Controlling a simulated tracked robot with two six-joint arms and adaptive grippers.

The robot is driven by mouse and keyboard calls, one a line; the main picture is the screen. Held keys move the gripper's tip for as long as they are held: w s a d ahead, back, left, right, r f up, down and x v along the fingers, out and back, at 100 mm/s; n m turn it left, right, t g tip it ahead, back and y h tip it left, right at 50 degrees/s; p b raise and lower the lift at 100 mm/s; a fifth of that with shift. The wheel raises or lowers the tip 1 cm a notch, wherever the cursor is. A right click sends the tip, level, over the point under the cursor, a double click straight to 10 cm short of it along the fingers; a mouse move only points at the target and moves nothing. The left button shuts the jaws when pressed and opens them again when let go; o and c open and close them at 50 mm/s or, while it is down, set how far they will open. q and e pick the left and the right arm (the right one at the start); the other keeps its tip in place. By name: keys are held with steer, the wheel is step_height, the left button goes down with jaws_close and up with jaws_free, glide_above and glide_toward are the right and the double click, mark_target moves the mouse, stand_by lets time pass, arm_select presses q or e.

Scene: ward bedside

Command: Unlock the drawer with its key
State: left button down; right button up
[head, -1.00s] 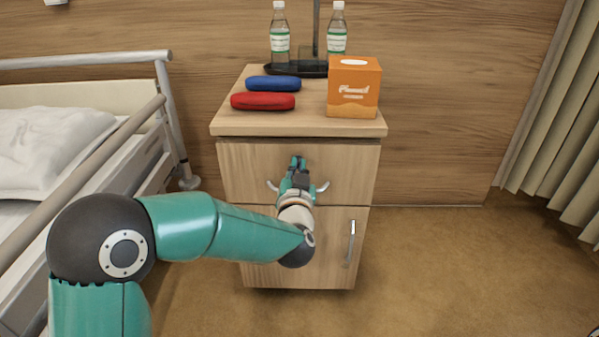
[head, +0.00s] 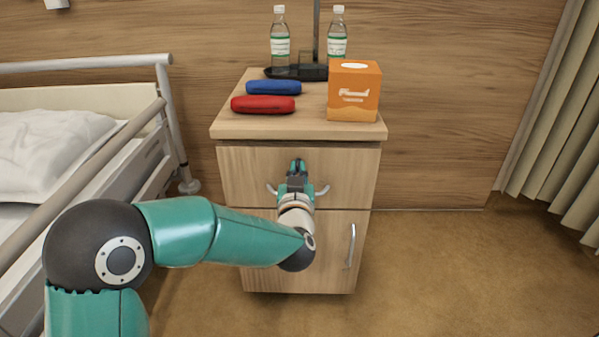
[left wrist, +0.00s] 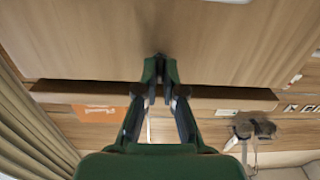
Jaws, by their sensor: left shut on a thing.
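The drawer (head: 345,165) is the upper front of a wooden bedside cabinet and looks closed. Its silver handle (head: 322,190) shows on both sides of my left gripper (head: 297,166). The gripper is right in front of the drawer's upper middle, fingers pointing at it. In the left wrist view, the gripper (left wrist: 159,80) has its fingertips close together against or very near the wooden drawer front (left wrist: 80,45). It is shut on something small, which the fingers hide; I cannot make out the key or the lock. My right gripper is not in view.
On the cabinet top (head: 310,125) lie a red case (head: 263,104) and a blue case (head: 273,87), with an orange tissue box (head: 354,92) at right. Two bottles stand on a dark tray behind. A railed bed (head: 130,130) is left; floor at right is clear.

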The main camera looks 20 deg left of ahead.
arm_select(q)
steer(key=c, duration=1.3)
jaws_free()
steer(key=shift+f, duration=0.3)
steer(key=shift+r, duration=0.1)
steer(key=v, duration=1.2)
